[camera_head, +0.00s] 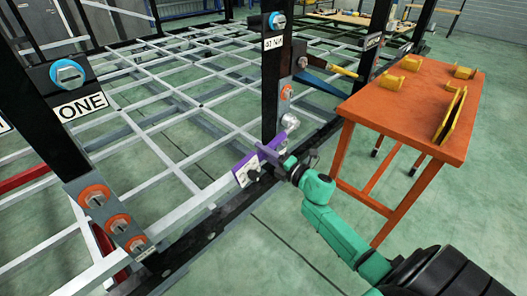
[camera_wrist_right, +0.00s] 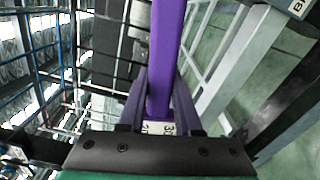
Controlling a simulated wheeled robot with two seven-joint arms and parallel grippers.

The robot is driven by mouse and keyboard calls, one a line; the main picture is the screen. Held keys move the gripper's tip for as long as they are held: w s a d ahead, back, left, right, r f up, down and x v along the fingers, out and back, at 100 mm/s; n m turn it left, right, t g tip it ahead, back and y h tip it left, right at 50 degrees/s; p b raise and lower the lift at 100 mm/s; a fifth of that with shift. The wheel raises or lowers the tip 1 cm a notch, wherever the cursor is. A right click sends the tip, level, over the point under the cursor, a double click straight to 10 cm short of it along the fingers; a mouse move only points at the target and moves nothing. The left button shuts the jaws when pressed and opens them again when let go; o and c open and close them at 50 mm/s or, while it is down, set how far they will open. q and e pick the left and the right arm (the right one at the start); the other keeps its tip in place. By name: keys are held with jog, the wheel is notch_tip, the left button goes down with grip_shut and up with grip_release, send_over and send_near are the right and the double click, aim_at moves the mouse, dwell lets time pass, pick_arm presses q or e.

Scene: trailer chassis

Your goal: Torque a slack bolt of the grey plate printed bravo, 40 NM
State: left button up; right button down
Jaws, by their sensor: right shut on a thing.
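My right gripper (camera_head: 275,160) is shut on a purple tool (camera_head: 246,170) with a white label, low in front of the middle black post. In the right wrist view the tool (camera_wrist_right: 165,60) runs up from between the fingers, with a partly hidden number at its base. The tool's far end is close to the lower bolt (camera_head: 290,121) of a grey plate (camera_head: 284,106) on that post; I cannot tell whether they touch. Another bolt (camera_head: 286,92) sits above it. A cut-off label starting with B (camera_wrist_right: 299,7) shows in the right wrist view. My left gripper is out of view.
An orange table (camera_head: 410,105) with yellow parts stands at right. Silver chassis bars (camera_head: 165,90) fill the left; green floor is open in front.

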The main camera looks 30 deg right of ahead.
jog(key=shift+a+r+m+p, duration=0.2)
jog(key=shift+r+m+p, duration=0.6)
jog(key=shift+r+p, duration=0.5)
jog(key=shift+f, duration=0.15)
jog(key=shift+r+m+p, duration=0.9)
jog(key=shift+r+p, duration=0.4)
jog(key=shift+p, duration=0.55)
jog(key=shift+d+r+m+p, duration=0.1)
jog(key=shift+r+m+p, duration=0.3)
jog(key=shift+r+p, duration=0.4)
jog(key=shift+f, duration=0.3)
